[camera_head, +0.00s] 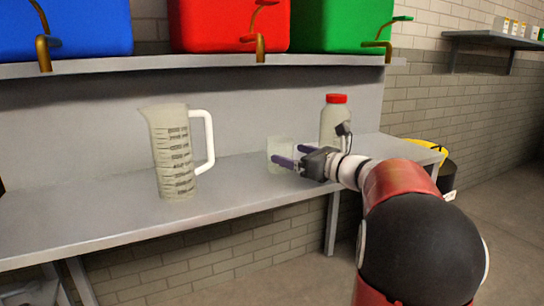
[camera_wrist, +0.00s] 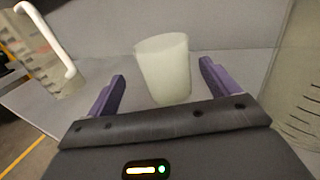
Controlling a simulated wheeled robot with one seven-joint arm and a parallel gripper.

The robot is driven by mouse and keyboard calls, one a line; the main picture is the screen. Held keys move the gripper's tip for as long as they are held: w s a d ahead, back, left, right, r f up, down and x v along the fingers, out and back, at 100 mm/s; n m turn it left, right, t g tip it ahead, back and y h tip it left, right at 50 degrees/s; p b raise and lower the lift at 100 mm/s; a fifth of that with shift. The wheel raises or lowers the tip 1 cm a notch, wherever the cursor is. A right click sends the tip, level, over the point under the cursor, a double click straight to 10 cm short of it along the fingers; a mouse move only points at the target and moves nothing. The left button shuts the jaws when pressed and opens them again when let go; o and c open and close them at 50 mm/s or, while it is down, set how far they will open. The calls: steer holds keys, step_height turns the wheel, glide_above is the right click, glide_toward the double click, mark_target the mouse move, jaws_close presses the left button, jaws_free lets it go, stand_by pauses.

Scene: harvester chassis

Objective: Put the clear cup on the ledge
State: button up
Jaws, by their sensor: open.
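The clear cup (camera_head: 279,148) stands upright on the grey ledge (camera_head: 232,182), in the middle of the head view. It also shows in the wrist view (camera_wrist: 165,68) as a pale, translucent tumbler. My gripper (camera_head: 284,161) reaches in from the right, low over the ledge. In the wrist view its two purple fingers (camera_wrist: 160,88) are spread wide, one on each side of the cup, with gaps between. The cup's lower part lies between the fingers and they do not seem to touch it. In the head view the fingers partly cover the cup.
A measuring jug (camera_head: 172,155) with a white handle stands left of the cup. A bottle with a red cap (camera_head: 336,99) stands close behind my gripper on the right. An upper shelf (camera_head: 215,64) carries blue, red and green containers with taps. The ledge's left end is clear.

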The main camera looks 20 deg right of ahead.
mark_target(275, 145)
steer(key=x, duration=0.7)
steer(key=shift+w+d+r+p, duration=0.25)
steer(key=shift+r+p, duration=0.05)
steer(key=shift+p, duration=0.1)
steer(key=shift+r, duration=0.1)
steer(key=c, duration=1.2)
